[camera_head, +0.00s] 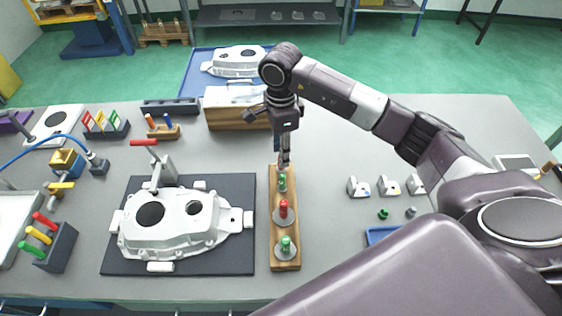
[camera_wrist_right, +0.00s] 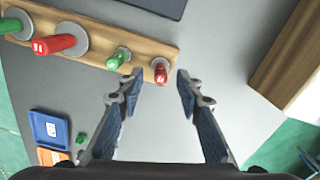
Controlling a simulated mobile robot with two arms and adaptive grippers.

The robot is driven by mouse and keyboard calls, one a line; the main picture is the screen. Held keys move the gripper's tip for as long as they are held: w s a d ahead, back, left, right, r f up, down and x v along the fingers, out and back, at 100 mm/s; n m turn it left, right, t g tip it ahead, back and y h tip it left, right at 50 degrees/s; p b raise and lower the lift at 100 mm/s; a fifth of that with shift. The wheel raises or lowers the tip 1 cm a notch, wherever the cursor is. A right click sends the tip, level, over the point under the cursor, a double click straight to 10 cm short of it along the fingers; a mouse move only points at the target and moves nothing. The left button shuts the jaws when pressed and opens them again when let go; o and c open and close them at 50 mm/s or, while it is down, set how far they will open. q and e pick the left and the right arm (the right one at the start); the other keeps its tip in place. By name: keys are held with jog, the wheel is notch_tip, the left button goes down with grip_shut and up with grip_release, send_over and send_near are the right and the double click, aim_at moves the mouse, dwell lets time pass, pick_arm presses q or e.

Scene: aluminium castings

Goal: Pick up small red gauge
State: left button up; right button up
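The small red gauge (camera_wrist_right: 160,72) stands at the end of a wooden holder (camera_wrist_right: 105,36), beside a small green gauge (camera_wrist_right: 117,60), in the right wrist view. My right gripper (camera_wrist_right: 160,84) is open, with its fingertips to either side of the small red gauge and no contact visible. In the head view my right gripper (camera_head: 283,160) points down at the far end of the holder (camera_head: 285,264) and hides the small red gauge. The small green gauge (camera_head: 283,182) shows just in front of it. My left gripper is not in view.
A larger red gauge (camera_head: 283,208) and a larger green gauge (camera_head: 286,244) stand nearer on the holder. A casting (camera_head: 170,236) on a dark mat (camera_head: 236,262) lies to the left.

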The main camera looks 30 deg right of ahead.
jog(key=shift+f, duration=1.4)
jog(key=shift+c, duration=0.7)
grip_shut()
jog(key=shift+r, duration=0.15)
